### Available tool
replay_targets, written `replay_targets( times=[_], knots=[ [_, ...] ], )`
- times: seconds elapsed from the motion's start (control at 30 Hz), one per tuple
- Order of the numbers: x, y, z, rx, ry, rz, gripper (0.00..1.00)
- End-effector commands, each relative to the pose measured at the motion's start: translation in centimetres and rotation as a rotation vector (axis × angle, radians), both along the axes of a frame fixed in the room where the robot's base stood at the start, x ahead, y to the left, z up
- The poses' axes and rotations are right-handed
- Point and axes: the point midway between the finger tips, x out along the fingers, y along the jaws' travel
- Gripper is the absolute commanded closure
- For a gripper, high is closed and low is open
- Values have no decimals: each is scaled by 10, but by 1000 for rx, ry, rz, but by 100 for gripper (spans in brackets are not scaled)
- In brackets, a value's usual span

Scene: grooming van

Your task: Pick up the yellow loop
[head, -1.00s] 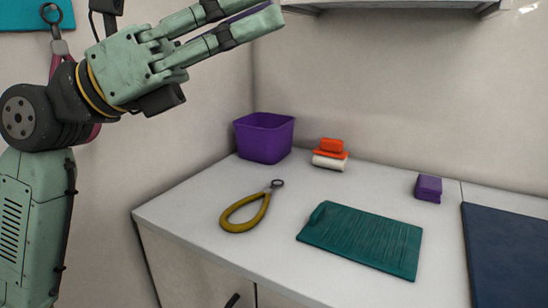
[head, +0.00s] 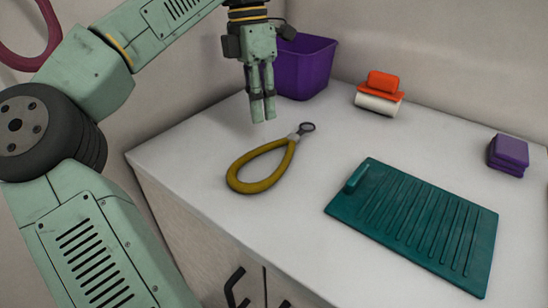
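The yellow loop (head: 262,168) lies flat on the pale counter, a teardrop-shaped band with a grey clasp and dark ring at its upper right end. My gripper (head: 263,120) points down above the counter, behind the loop in the picture and a little left of its ring end. It is apart from the loop and holds nothing that I can see. Its two fingers appear close together side by side, and the viewing angle does not show how far apart they are.
A purple bin (head: 305,68) stands just behind my gripper. An orange-and-white brush-like object (head: 379,93) and a purple block (head: 508,153) sit along the back. A ribbed teal mat (head: 415,225) lies right of the loop. The counter (head: 205,150) is clear left of the loop.

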Motion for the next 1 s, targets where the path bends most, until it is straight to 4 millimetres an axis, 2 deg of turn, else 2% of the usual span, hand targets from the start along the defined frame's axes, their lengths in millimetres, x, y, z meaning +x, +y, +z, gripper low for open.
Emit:
replay_targets(
  times=[0.1,0.27,0.5,0.6,0.87,1.0],
  knots=[
    [-3,-1,-13,-2,0,-1,81],
    [-4,-4,-23,-1,-1,-1,81],
    [-10,-10,-58,-1,-1,-2,81],
    [-11,-12,-66,-2,-1,-2,81],
    [-11,-12,-67,-3,-2,0,82],
    [-11,-12,-67,-3,-2,-1,91]
  ],
)
